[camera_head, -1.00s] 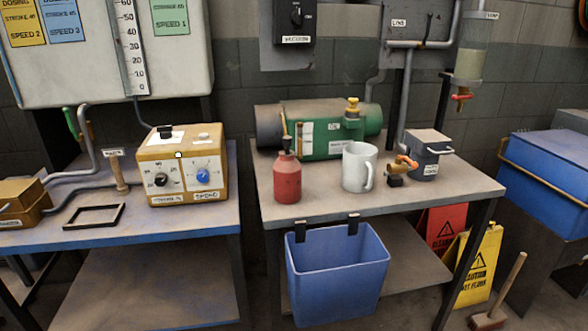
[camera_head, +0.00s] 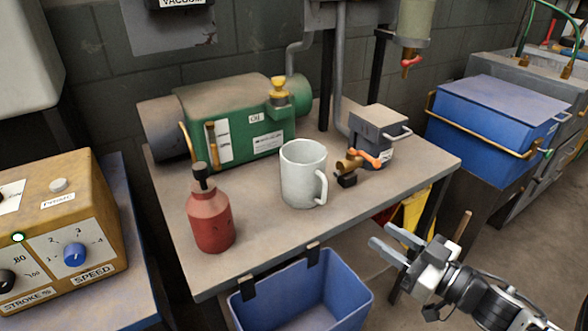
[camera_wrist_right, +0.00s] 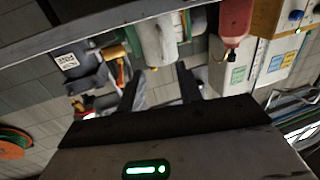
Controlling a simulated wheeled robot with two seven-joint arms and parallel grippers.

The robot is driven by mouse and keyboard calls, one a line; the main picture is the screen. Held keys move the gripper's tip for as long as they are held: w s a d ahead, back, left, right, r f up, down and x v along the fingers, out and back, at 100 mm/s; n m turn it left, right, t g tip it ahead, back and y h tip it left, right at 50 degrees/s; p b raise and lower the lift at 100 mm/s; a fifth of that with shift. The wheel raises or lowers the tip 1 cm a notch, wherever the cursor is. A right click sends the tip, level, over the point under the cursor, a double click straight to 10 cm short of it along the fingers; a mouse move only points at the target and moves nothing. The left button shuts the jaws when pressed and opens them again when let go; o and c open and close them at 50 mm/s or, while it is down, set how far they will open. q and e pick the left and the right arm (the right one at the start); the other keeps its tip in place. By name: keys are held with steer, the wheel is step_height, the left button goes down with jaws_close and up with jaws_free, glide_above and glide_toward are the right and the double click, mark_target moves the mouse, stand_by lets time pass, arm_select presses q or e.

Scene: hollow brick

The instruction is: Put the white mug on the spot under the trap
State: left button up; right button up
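The white mug (camera_head: 303,175) stands upright on the middle table, its handle toward the right and front; it also shows in the right wrist view (camera_wrist_right: 158,40), beyond the fingers. The trap (camera_head: 412,22), a pale cylinder with a red valve at its bottom, hangs at the upper right, its top cut off. I cannot make out a marked spot under it. My right gripper (camera_head: 381,236) is open and empty, in front of the table's right part, right of and nearer than the mug. Its spread fingers also show in the right wrist view (camera_wrist_right: 158,88). My left gripper is not in view.
A red bottle (camera_head: 210,215) stands left of the mug. A green tank (camera_head: 240,125) lies behind it. A brass valve with an orange handle (camera_head: 368,157) and a grey box (camera_head: 377,125) sit to its right. A blue bin (camera_head: 310,295) hangs from the front edge.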

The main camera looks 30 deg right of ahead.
glide_toward(307, 179)
step_height(307, 179, down, 4)
steer(key=d, duration=0.2)
steer(key=shift+x, duration=2.8)
steer(key=shift+a+f, duration=0.1)
steer(key=shift+f, duration=0.05)
jaws_close()
